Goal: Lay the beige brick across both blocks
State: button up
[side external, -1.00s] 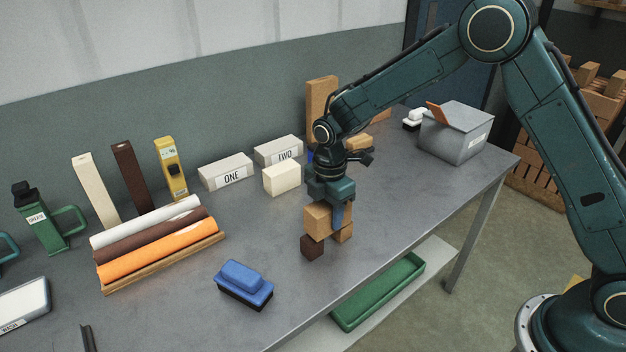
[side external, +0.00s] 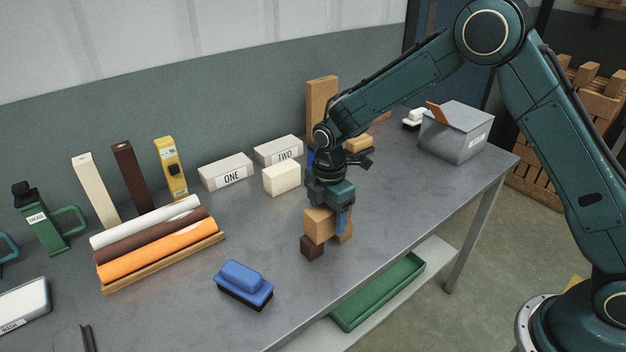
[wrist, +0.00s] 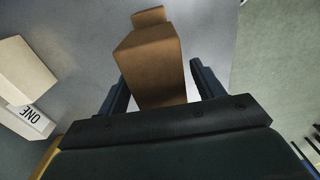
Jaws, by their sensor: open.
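A tan-beige brick (side external: 319,226) lies above a small dark brown block (side external: 311,247) and a small tan block (side external: 346,232), and appears to rest across both. The far contact is mostly hidden. My gripper (side external: 331,215) is straight above the brick, pointing down, with its open fingers on either side. In the wrist view the brick (wrist: 150,65) sits between my two fingers (wrist: 161,82), with a gap showing on the right. A small part of a block (wrist: 148,17) shows past its far end; the dark block cannot be made out there.
A cream block (side external: 281,178) and boxes labelled ONE (side external: 228,173) and TWO (side external: 279,152) stand behind. A blue brush (side external: 244,285) lies front left. A grey bin (side external: 457,132) stands at the right. The grey table (side external: 385,185) is clear to the right of the stack.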

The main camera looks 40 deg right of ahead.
notch_tip(320, 180, up, 13)
dwell(0.7)
dwell(0.5)
jog(key=s+d+r+m+t, duration=0.1)
jog(key=s+d+r+m, duration=0.2)
jog(key=s+r+m, duration=0.3)
jog(key=s+d+r+m+t, duration=0.2)
jog(key=s+d+r+m, duration=0.15)
jog(key=s+r, duration=0.4)
jog(key=s+d+f+m+t, duration=0.1)
jog(key=s+m, duration=0.3)
jog(key=s, duration=0.4)
jog(key=s+d+f+m+t, duration=0.1)
jog(key=s+m, duration=0.3)
jog(key=s, duration=0.4)
jog(key=shift+s+d+t, duration=0.3)
jog(key=shift+s+d, duration=0.05)
jog(key=shift+d, duration=0.4)
jog(key=shift+m, duration=0.25)
